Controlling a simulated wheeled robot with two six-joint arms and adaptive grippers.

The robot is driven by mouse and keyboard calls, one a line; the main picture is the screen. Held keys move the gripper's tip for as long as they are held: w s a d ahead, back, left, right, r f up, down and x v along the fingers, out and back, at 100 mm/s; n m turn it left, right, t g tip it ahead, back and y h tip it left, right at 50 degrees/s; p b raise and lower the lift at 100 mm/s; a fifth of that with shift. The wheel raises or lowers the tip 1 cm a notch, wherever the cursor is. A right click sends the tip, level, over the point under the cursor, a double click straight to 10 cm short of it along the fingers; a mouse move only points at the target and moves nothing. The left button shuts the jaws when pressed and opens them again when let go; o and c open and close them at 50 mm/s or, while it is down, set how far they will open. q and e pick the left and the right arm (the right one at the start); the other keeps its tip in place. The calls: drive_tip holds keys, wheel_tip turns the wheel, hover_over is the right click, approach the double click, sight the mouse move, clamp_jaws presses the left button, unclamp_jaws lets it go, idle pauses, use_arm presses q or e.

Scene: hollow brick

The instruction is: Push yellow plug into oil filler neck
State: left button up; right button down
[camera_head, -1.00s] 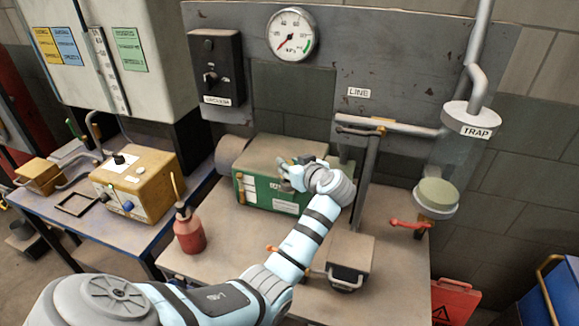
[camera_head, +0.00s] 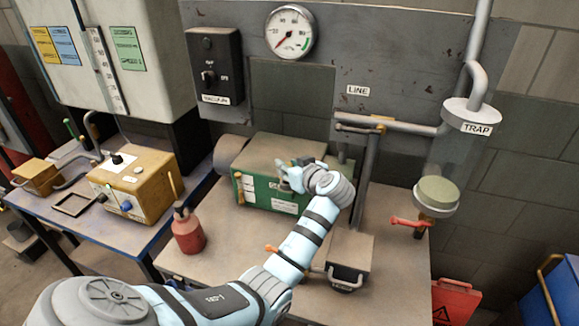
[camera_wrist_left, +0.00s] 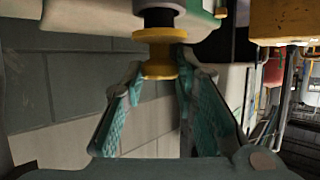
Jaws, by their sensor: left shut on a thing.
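The yellow plug (camera_wrist_left: 159,58) shows in the left wrist view as a spool shape with a wide flange. My left gripper (camera_wrist_left: 160,72) is shut on its narrower end, one teal finger on each side. The dark filler neck (camera_wrist_left: 158,17) is in line with the plug, right at its flange. The flange looks close to or touching the neck, but I cannot tell how deep the plug sits. In the head view my left gripper (camera_head: 288,178) is at the front of the green pump (camera_head: 262,192), and its wrist hides the plug and neck. My right gripper is not in view.
A red oil can (camera_head: 187,232) stands left of my arm on the bench. A small box with a handle (camera_head: 350,258) stands just right of my forearm. A vertical post and pipe (camera_head: 362,180) rise close right of my wrist. The bench front between can and arm is clear.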

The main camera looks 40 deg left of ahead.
use_arm(q)
drive_tip(key=shift+f+b, duration=0.55)
drive_tip(key=shift+f, duration=0.2)
drive_tip(key=o, duration=1.1)
drive_tip(key=v, duration=0.7)
drive_tip(key=shift+d+r, duration=0.2)
drive_tip(key=shift+d, duration=0.15)
drive_tip(key=shift+a, duration=0.15)
